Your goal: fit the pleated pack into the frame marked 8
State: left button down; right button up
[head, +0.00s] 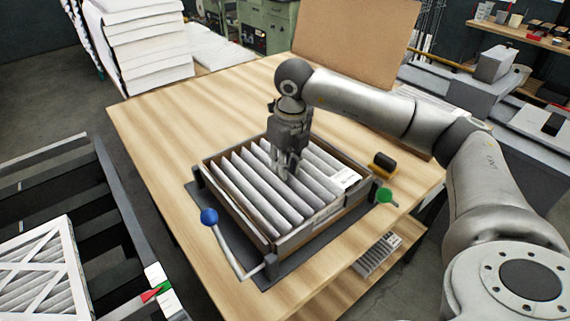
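A white pleated pack (262,190) lies within the walls of a brown cardboard frame (306,231) on the wooden table. I cannot tell whether the pack is fully down or level in it. A white label (346,177) shows at the right corner; no number is readable. The frame sits in a dark fixture (208,218) with corner posts. My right gripper (287,169) points down over the middle of the pack, its fingertips at the pleats. Whether it holds a pleat is too small to tell. My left gripper is out of view.
A lever with a blue knob (209,216) stands at the fixture's front left, a green knob (384,195) at its right. A black and yellow object (382,164) lies right of the frame. A cardboard panel (352,47) stands behind. A dark conveyor (104,215) with a white-framed filter (42,270) is left.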

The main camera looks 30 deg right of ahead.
jog(key=shift+r+p, duration=0.95)
jog(key=shift+r, duration=0.85)
jog(key=shift+o, duration=0.5)
jog(key=o, duration=0.5)
jog(key=shift+c, duration=0.2)
notch_tip(320, 180, up, 12)
jog(key=s, duration=0.1)
jog(key=shift+s, duration=0.25)
jog(key=shift+f, duration=0.1)
